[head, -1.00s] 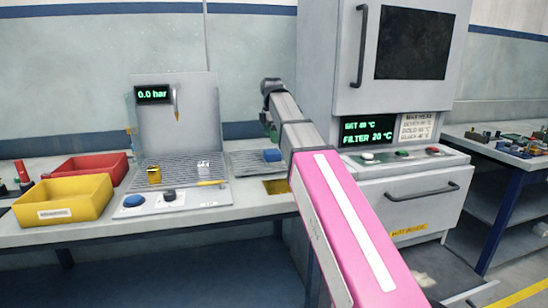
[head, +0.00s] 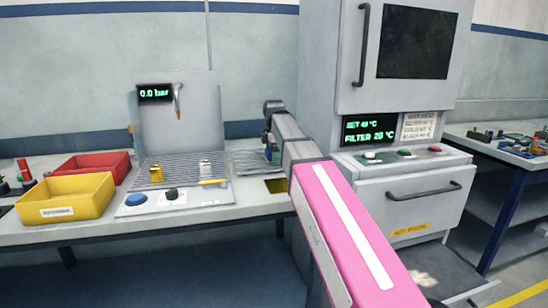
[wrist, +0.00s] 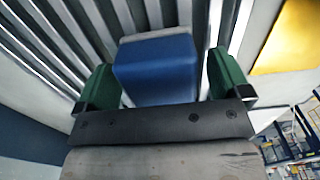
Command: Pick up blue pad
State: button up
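The blue pad (wrist: 156,72) is a block with a grey-white strip along its far edge. In the wrist view it lies between the two green fingers of my gripper (wrist: 165,80), over the slatted metal rack. A narrow gap shows between the pad and the right finger; the left finger is very close to it, and I cannot tell whether it touches. The gripper looks open around the pad. In the head view my gripper (head: 271,153) is low over the rack and mostly hides the pad.
The slatted rack (head: 247,160) is on the bench beside a yellow-bottomed opening (head: 277,186). The station with the 0.0 bar display (head: 155,93) is at left, with yellow (head: 62,198) and red (head: 92,165) bins. A grey oven cabinet (head: 415,205) stands close at right.

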jog(key=c, duration=0.9)
jog(key=shift+r, duration=0.5)
notch_tip(320, 180, up, 4)
jog(key=shift+a+f, duration=0.15)
jog(key=shift+f, duration=0.1)
jog(key=s+a+r, duration=0.6)
jog(key=a, duration=0.3)
jog(key=shift+s+a+r, duration=0.15)
jog(key=shift+a+r, duration=0.1)
jog(key=shift+a, duration=0.05)
